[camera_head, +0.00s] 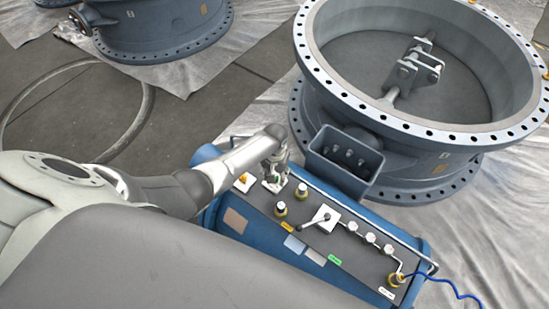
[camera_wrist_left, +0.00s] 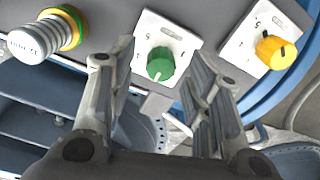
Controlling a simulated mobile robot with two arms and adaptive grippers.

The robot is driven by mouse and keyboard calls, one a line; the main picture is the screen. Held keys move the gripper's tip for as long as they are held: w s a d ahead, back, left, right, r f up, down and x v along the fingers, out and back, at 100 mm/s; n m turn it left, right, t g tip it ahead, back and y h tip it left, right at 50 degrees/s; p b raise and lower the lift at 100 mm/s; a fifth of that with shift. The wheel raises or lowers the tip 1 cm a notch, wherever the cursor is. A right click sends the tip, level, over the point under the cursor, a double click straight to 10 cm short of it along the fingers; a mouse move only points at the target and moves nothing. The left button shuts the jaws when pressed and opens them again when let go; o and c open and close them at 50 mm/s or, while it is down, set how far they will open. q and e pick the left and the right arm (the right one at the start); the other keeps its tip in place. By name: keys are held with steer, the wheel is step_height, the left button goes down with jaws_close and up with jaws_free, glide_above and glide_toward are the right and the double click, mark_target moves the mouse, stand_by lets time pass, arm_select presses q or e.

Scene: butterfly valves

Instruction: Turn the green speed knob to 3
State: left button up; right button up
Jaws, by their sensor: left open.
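The green speed knob (camera_wrist_left: 160,64) sits on a white square plate (camera_wrist_left: 182,38) in the left wrist view. Small marks surround it, too small to read surely, so I cannot tell its setting. My left gripper (camera_wrist_left: 161,52) is open, with one finger on each side of the knob; I cannot tell whether either touches it. In the head view my left gripper (camera_head: 275,178) is over the upper left part of the control panel (camera_head: 262,206) and covers most of the knob. My right gripper is not in view.
A yellow knob (camera_wrist_left: 275,52) on its own plate is right of the green one; a silver push button with a green and yellow collar (camera_wrist_left: 48,34) is left. A black lever (camera_head: 314,223) and a blue cable (camera_head: 455,287) are farther along. A large valve ring (camera_head: 450,130) stands behind.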

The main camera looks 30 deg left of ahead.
arm_select(q)
step_height(320, 180, up, 11)
stand_by(0.5)
steer(key=shift+s, duration=0.15)
stand_by(0.4)
